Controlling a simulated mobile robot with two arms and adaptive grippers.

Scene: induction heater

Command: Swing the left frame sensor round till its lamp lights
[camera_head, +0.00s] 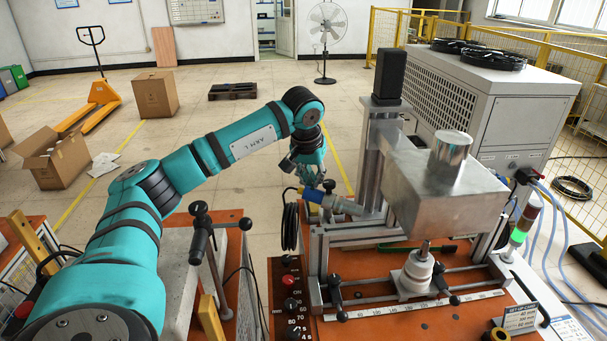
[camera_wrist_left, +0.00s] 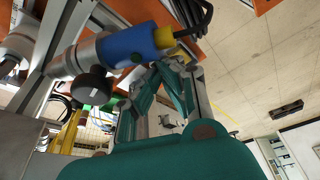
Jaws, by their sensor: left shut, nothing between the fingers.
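The left frame sensor is a cylinder with a blue body and a silver front (camera_head: 330,201), on the left side of the heater's metal frame (camera_head: 373,170). In the left wrist view the blue sensor body (camera_wrist_left: 130,46) ends in a yellow collar with a black cable. A black knob (camera_wrist_left: 92,88) sits beside the silver part. My left gripper (camera_head: 322,184) is right at the sensor's cable end, shut and empty; its fingertips (camera_wrist_left: 178,66) are close to the yellow collar. I cannot tell whether they touch it. No lit lamp shows on the sensor. My right gripper is out of view.
A metal box (camera_head: 440,185) hangs on the frame over a white workpiece holder (camera_head: 415,272) on the orange table. A black cable coil (camera_head: 290,226) hangs beside the sensor. A stack light (camera_head: 520,235) glows green at the right. Black clamp handles (camera_head: 200,232) stand at the left.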

